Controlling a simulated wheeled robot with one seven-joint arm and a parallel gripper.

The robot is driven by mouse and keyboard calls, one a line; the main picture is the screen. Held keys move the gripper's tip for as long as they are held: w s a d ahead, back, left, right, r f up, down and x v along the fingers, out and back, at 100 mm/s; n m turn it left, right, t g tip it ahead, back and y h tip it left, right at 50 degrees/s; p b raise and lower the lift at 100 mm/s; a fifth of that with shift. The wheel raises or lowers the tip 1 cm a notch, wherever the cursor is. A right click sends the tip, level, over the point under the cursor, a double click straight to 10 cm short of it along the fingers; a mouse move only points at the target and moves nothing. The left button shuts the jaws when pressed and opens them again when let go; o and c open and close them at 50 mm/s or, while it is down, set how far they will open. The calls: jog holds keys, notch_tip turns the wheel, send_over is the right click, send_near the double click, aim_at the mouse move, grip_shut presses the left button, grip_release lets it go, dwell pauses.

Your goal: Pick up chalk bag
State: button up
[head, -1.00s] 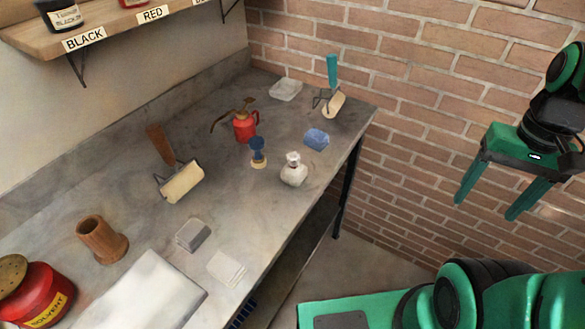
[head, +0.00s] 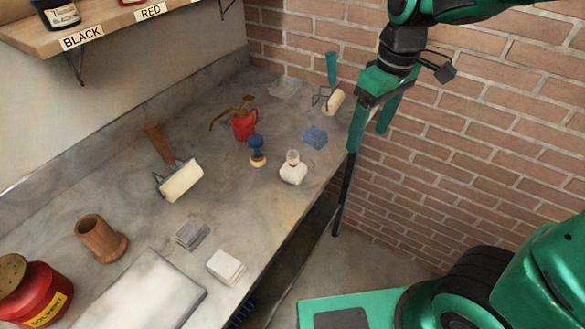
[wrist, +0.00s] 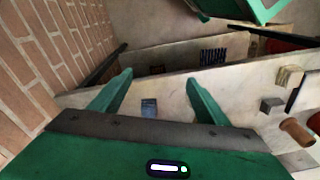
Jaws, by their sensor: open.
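The chalk bag, a small white pouch with a gathered neck (head: 293,170), stands upright near the front edge of the grey bench in the head view. I cannot make it out clearly in the wrist view. My gripper (head: 368,138) is open and empty, pointing down near the bench's right end, to the right of the bag and apart from it. In the wrist view its two green fingers (wrist: 159,77) are spread wide, with nothing between their tips.
A blue block (head: 315,137) lies just behind the bag. A blue-handled stamp (head: 257,152) and red oil can (head: 244,124) stand to its left. A teal-handled roller (head: 333,100) is near my gripper. A brick wall (head: 480,120) closes the right side.

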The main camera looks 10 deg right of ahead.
aim_at(291, 163)
jog(key=a+n, duration=0.2)
jog(key=a, duration=0.3)
jog(key=w+a+n, duration=0.1)
jog(key=a+n, duration=0.1)
jog(key=a, duration=0.3)
jog(key=w+a+n, duration=0.1)
jog(key=a+n, duration=0.1)
jog(key=a, duration=0.3)
jog(key=shift+f, duration=0.15)
jog(key=shift+a+f, duration=0.15)
jog(key=shift+f, duration=0.1)
jog(key=shift+w+a+f, duration=0.1)
jog(key=shift+a+f, duration=0.05)
jog(key=shift+f, duration=1.55)
jog(key=shift+a+f, duration=0.15)
jog(key=shift+f, duration=1.55)
jog(key=shift+w+a+f, duration=0.1)
jog(key=shift+a+f, duration=0.05)
jog(key=shift+f, duration=1.55)
jog(key=c, duration=1.3)
jog(key=shift+r, duration=0.15)
